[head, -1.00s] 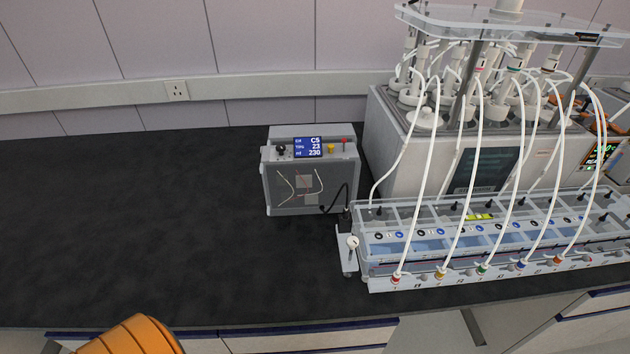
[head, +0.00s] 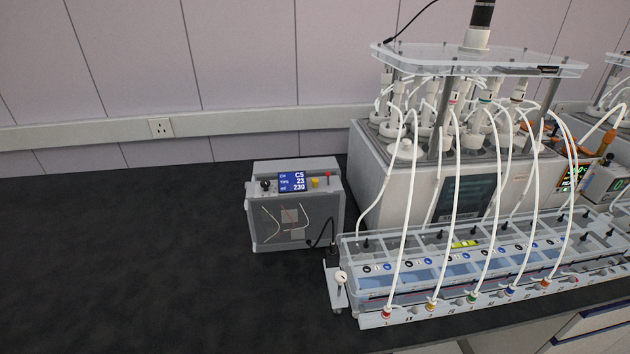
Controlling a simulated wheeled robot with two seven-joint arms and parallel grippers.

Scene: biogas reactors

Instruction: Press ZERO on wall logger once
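A grey box (head: 294,207) with a clear front stands on the black bench near the wall. Its blue display (head: 292,182) reads C5, 23 and 230. A black knob (head: 265,186) is left of the display; a yellow button (head: 315,183) and a red-topped part (head: 327,177) are to its right. No ZERO label is legible, and nothing is marked as the wall logger. A second unit with a green lit display (head: 574,178) is at the right, partly hidden by white tubes. Neither of my grippers is in view.
A large reactor bath (head: 375,178) with bottles and a clear cover plate (head: 470,60) stands right of the box. A clear trough (head: 350,300) with white tubes is in front of it. A wall socket (head: 160,128) is at left. The left bench (head: 120,260) is clear.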

